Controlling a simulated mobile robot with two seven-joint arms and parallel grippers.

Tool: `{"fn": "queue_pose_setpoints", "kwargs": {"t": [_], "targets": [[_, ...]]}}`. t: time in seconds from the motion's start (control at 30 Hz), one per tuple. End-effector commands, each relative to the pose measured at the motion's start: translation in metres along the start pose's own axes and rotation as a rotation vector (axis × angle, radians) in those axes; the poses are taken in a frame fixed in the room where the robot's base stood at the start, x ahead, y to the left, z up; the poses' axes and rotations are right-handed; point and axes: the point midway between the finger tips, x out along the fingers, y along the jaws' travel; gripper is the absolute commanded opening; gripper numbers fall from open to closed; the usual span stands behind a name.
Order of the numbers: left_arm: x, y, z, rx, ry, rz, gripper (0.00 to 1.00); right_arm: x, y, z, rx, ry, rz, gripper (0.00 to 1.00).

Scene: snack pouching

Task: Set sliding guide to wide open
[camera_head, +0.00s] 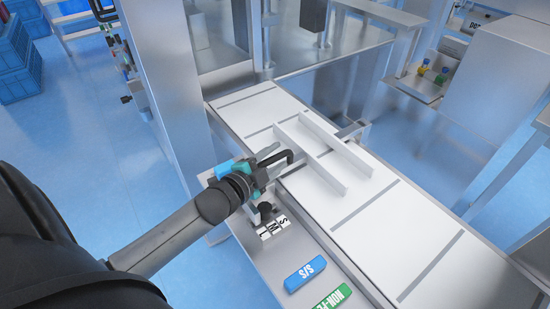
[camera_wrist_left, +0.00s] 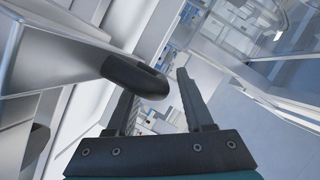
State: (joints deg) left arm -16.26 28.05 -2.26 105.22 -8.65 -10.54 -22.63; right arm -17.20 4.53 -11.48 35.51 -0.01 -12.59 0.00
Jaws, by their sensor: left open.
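The sliding guide has two pale parallel rails, a near rail (camera_head: 312,155) and a far rail (camera_head: 337,143), standing across the white conveyor with a gap between them. A black curved handle (camera_head: 287,156) is at the near rail's left side. In the left wrist view the dark rounded handle (camera_wrist_left: 135,75) reaches in from the left, its end between or just before the fingers. My left gripper (camera_head: 272,155) is open beside the handle; its two fingers also show in the left wrist view (camera_wrist_left: 157,95). I cannot tell whether they touch it. My right gripper is not in view.
A black knob (camera_head: 265,208) stands near S, M, L labels (camera_head: 272,228) on the conveyor's side ledge. A blue S/S label (camera_head: 305,272) and a green label (camera_head: 334,298) lie further along. A metal post (camera_head: 155,80) rises left of the conveyor. Blue crates (camera_head: 15,60) are far left.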

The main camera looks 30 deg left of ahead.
Motion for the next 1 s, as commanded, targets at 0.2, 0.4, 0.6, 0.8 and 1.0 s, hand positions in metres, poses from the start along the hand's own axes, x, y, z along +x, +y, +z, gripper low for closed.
{"fn": "queue_pose_setpoints", "kwargs": {"t": [0.2,0.4,0.6,0.8,1.0], "targets": [[-0.0002,-0.0001,0.0,0.0,0.0,0.0,0.36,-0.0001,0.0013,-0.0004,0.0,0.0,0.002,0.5],[-0.0003,-0.0001,-0.0001,0.0,0.001,0.0,0.14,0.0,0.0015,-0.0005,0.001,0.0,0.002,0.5],[-0.0004,0.0001,-0.0001,0.0,0.0,0.0,0.0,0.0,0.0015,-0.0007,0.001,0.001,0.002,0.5],[-0.0004,0.0003,-0.0001,0.0,0.001,0.0,0.0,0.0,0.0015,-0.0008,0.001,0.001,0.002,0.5],[-0.0004,0.0004,-0.0001,0.0,0.0,0.001,0.0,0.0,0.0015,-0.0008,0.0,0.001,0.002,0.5]]}}
